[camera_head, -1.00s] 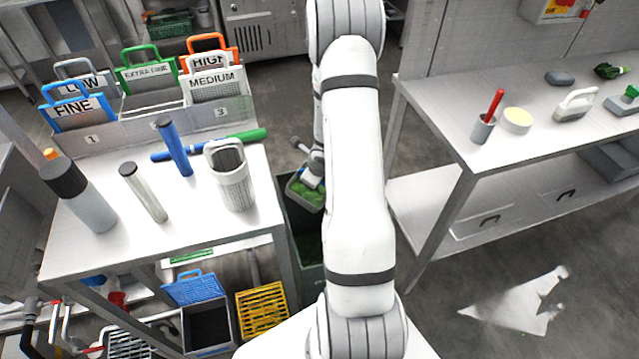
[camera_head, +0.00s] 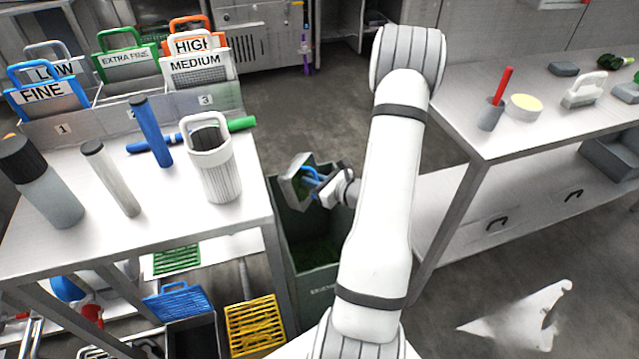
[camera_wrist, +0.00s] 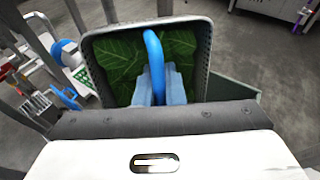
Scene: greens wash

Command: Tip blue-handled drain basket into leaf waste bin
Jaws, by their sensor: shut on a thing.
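The drain basket (camera_head: 294,182) is a grey box with a blue handle, tilted on its side over the mouth of the leaf waste bin. My gripper (camera_head: 318,183) is shut on its blue handle. In the wrist view the basket (camera_wrist: 90,68) faces me with green leaves (camera_wrist: 115,58) in it, behind the blue handle (camera_wrist: 155,60) held between my fingers (camera_wrist: 155,88). The leaf waste bin (camera_head: 312,268) is a tall dark green bin on the floor, with green matter low inside. Its rim (camera_wrist: 247,100) shows partly behind the basket in the wrist view.
A metal table (camera_head: 150,210) with a white strainer cup (camera_head: 216,178), bottles and labelled screens stands left of the bin. Another table (camera_head: 520,130) stands to the right.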

